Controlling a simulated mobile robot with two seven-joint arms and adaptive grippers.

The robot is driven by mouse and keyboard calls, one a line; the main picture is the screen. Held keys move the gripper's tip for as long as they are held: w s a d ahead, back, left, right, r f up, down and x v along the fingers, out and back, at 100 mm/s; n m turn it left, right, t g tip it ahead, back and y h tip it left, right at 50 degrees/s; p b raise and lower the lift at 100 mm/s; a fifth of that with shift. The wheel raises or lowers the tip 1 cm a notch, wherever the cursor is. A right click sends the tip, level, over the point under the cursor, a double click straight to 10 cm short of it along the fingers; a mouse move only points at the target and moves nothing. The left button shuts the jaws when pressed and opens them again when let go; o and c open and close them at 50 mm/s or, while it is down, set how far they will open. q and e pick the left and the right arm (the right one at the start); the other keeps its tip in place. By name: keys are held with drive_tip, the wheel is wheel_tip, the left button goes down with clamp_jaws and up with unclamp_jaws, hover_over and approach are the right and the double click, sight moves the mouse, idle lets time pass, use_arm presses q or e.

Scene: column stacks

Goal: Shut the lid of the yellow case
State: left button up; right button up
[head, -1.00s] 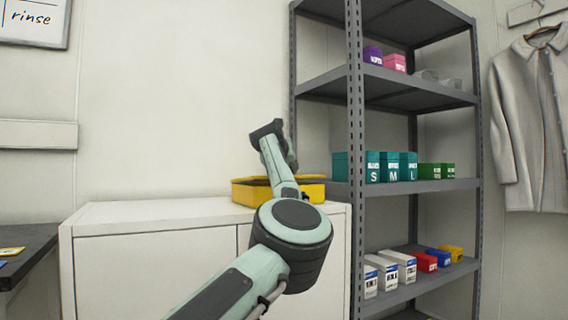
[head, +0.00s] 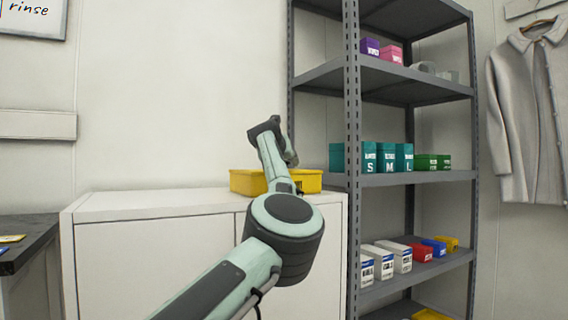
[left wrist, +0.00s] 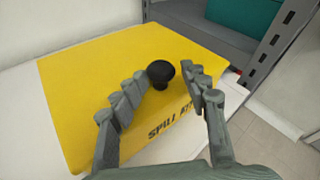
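The yellow case (head: 246,182) stands on the right end of a white cabinet, partly hidden behind my left arm. In the left wrist view its broad yellow lid (left wrist: 95,75) fills the middle, with a round black knob (left wrist: 160,70) and the lettering "SPILL KIT" near one edge. How far the lid stands from the case body I cannot tell. My left gripper (left wrist: 165,77) is open, its fingers spread to either side of the knob with gaps showing. My right gripper is not in view.
The white cabinet (head: 150,245) has bare top left of the case. A grey metal shelf (head: 352,120) stands close on the right, holding teal boxes (head: 386,158) and several others. A dark table (head: 25,240) is at far left, and a coat (head: 530,110) hangs at right.

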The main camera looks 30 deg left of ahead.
use_arm(q)
drive_tip(key=shift+d+f, duration=0.15)
drive_tip(key=shift+f, duration=0.4)
drive_tip(key=shift+s+d+r, duration=0.15)
drive_tip(key=shift+s, duration=0.05)
drive_tip(key=r+v, duration=0.1)
drive_tip(key=v, duration=1)
drive_tip(key=shift+s, duration=0.25)
